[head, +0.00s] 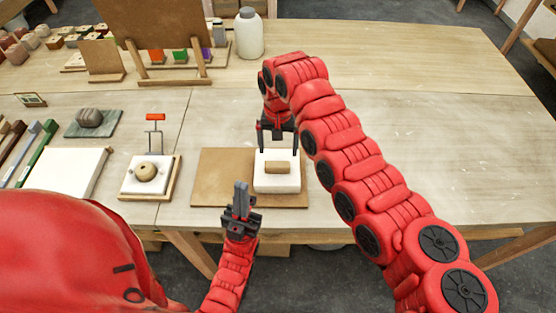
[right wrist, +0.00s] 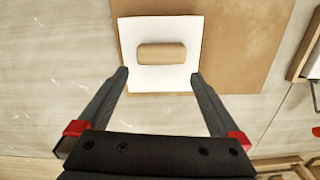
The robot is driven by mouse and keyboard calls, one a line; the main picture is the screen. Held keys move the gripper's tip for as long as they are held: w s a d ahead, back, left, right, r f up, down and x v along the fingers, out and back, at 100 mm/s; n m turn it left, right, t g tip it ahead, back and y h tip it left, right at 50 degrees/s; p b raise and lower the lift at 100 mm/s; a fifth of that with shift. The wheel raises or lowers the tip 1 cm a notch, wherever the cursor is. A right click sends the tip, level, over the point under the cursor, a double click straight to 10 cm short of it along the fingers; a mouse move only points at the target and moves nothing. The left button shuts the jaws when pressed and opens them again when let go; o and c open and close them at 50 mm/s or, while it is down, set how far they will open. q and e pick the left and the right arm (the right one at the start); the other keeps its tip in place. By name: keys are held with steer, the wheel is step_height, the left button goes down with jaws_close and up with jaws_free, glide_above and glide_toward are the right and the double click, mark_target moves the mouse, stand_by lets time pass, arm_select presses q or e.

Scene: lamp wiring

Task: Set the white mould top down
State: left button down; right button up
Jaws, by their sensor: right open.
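The white mould top (head: 276,182), a square white block with a tan wooden handle (head: 278,168), rests handle up on a brown board (head: 222,160). It also shows in the right wrist view (right wrist: 190,30), beyond my fingertips. My right gripper (head: 277,151) is open and empty at the block's far side, its fingers pointing down and spread about as wide as the block. In the right wrist view, the fingertips (right wrist: 159,75) lie either side of the block's near part; contact cannot be told. My left gripper (head: 241,188) is shut and empty, pointing up at the table's front edge.
A white mould piece (head: 133,184) holding a round tan form (head: 146,171) sits on a wooden board to the left. A white slab (head: 70,170) lies farther left. The table's right side is mostly clear.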

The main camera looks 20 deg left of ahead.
step_height(320, 180, up, 6)
steer(key=shift+w+f+b, duration=0.1)
steer(key=shift+w+b, duration=0.05)
steer(key=shift+b, duration=0.4)
steer(key=shift+a, duration=0.1)
